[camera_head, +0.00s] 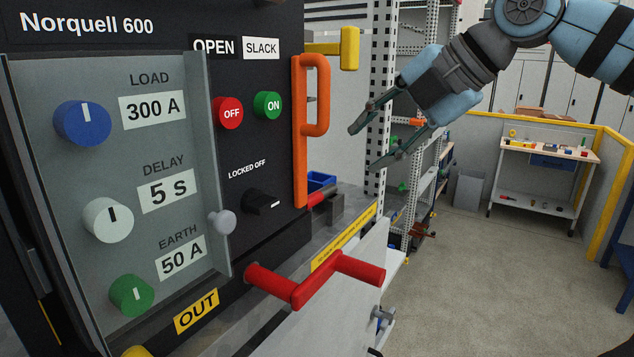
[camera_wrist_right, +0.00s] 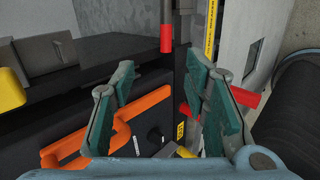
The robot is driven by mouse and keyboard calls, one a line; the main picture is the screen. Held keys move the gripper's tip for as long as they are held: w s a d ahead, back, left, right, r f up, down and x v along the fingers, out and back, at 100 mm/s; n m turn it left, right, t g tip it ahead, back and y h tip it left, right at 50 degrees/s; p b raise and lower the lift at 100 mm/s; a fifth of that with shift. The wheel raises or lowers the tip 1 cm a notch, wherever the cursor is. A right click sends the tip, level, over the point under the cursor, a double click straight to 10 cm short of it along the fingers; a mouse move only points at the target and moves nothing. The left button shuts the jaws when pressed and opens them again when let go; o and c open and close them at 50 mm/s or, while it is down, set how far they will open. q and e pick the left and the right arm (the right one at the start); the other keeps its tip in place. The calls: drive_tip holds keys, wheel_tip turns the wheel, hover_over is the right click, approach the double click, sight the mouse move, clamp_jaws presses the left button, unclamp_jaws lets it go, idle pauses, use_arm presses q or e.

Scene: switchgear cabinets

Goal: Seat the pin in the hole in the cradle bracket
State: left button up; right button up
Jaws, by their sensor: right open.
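My right gripper (camera_head: 366,147) is open and empty, held in the air right of the orange handle on the cabinet front. In the right wrist view its two green fingers (camera_wrist_right: 161,66) stand apart with nothing between them. A short red-ended rod (camera_head: 316,199), which looks like the pin, lies beside a dark grey block (camera_head: 335,208) on the ledge. The block may be the cradle bracket; its hole cannot be made out. The red-ended rod also shows in the right wrist view (camera_wrist_right: 166,40), beyond the fingertips. My left gripper is not in view.
The orange handle (camera_head: 319,95) and a yellow lever (camera_head: 348,48) stick out from the cabinet. A red crank handle (camera_head: 345,275) juts out below the ledge. A perforated rack post (camera_head: 378,100) stands behind my right gripper.

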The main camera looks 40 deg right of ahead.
approach(319, 195)
drive_tip(key=d+x, duration=0.1)
drive_tip(key=x, duration=0.3)
drive_tip(key=w+a+f, duration=0.2)
drive_tip(key=w+f, duration=0.1)
drive_tip(key=shift+a+f, duration=0.15)
drive_tip(key=shift+w+f, duration=0.1)
drive_tip(key=shift+w, duration=0.15)
drive_tip(key=shift+d, duration=0.3)
drive_tip(key=c, duration=0.6)
drive_tip(key=shift+s+a, duration=0.1)
drive_tip(key=shift+a, duration=0.05)
clamp_jaws()
